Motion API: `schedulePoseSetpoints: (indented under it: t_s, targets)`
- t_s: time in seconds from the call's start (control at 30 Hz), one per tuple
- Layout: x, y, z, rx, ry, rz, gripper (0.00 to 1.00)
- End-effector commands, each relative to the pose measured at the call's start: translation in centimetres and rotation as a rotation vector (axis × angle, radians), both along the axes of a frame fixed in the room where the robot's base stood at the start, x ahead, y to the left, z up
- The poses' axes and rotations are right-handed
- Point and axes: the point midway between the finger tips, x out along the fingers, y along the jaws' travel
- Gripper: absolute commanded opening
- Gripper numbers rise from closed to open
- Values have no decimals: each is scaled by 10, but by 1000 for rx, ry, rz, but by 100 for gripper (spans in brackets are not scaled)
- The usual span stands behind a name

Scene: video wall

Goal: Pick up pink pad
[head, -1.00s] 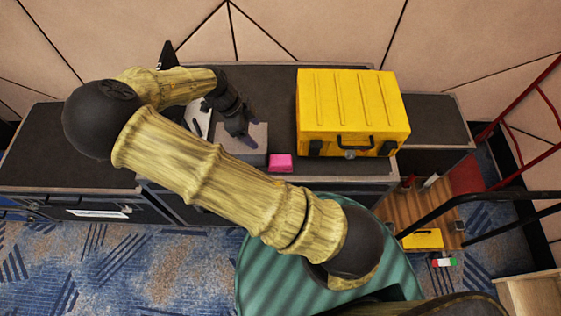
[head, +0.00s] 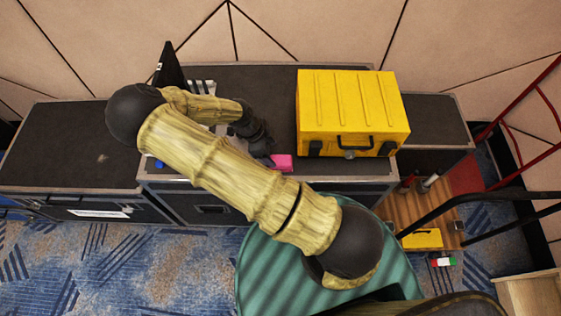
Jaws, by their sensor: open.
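The pink pad (head: 283,162) lies on the dark case top near its front edge, left of the yellow case. My gripper (head: 268,160) is low over the case top, just left of the pad and very close to it. Its fingers are small and dark here, and I cannot tell whether one touches the pad. My gripper is open. My arm hides part of the case top to the left of the pad.
A large yellow case (head: 350,112) stands close to the right of the pad. A dark upright panel (head: 170,66) stands at the back left. A small blue item (head: 159,163) sits near my arm. The dark case top (head: 265,85) is clear behind the gripper.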

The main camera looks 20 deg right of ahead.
Motion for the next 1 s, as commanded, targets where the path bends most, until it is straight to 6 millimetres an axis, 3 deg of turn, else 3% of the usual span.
schedulePoseSetpoints:
  t_s: [0.37,0.7,1.0]
  targets:
    - [-1,-3,-4,-1,1,0,66]
    - [-9,-23,-42,0,1,1,66]
    - [-9,-24,-46,2,-1,0,66]
